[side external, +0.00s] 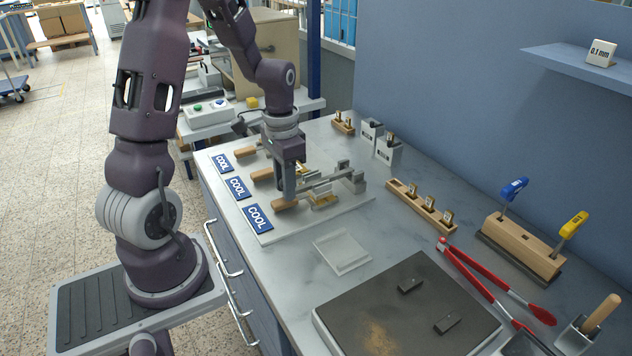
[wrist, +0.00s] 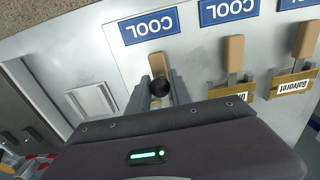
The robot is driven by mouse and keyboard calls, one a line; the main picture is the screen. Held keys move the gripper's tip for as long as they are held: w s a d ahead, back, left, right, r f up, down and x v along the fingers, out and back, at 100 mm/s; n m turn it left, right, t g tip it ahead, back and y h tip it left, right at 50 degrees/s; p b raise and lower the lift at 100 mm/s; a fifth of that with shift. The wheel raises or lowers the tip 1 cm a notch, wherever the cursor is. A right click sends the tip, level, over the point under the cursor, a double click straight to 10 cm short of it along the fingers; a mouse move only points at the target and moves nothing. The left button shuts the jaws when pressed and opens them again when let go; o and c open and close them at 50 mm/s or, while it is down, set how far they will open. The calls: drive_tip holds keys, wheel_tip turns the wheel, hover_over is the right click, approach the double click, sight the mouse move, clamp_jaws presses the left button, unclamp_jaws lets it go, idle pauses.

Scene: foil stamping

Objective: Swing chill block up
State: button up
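Three lever stations with wooden handles stand in a row on a pale base plate (side external: 320,225), behind blue COOL signs (side external: 257,217). My gripper (side external: 286,198) is down at the nearest station, its fingers pointing at the wooden handle (side external: 283,205). In the wrist view this handle (wrist: 156,61) runs between my fingertips (wrist: 160,84), with a round black end close between them. The frames do not show whether the fingers press on it. The chill block itself is not clearly distinguishable.
Two more handles (wrist: 233,54) (wrist: 305,40) stand beside this one. A pale square tray (side external: 342,253) and a dark plate (side external: 405,310) lie nearer the front. A wooden rack (side external: 421,206), red tongs (side external: 495,285) and a wooden tool block (side external: 522,247) lie to the right.

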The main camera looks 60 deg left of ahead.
sight(305, 185)
clamp_jaws()
drive_tip(key=shift+w+r, duration=0.25)
drive_tip(key=shift+r, duration=0.65)
drive_tip(key=shift+w+r, duration=0.25)
drive_tip(key=shift+r, duration=0.6)
drive_tip(key=shift+w+r, duration=0.4)
drive_tip(key=shift+r, duration=0.4)
drive_tip(key=shift+w+r, duration=0.4)
drive_tip(key=shift+r, duration=0.4)
drive_tip(key=shift+w+r, duration=1.1)
drive_tip(key=shift+r, duration=0.3)
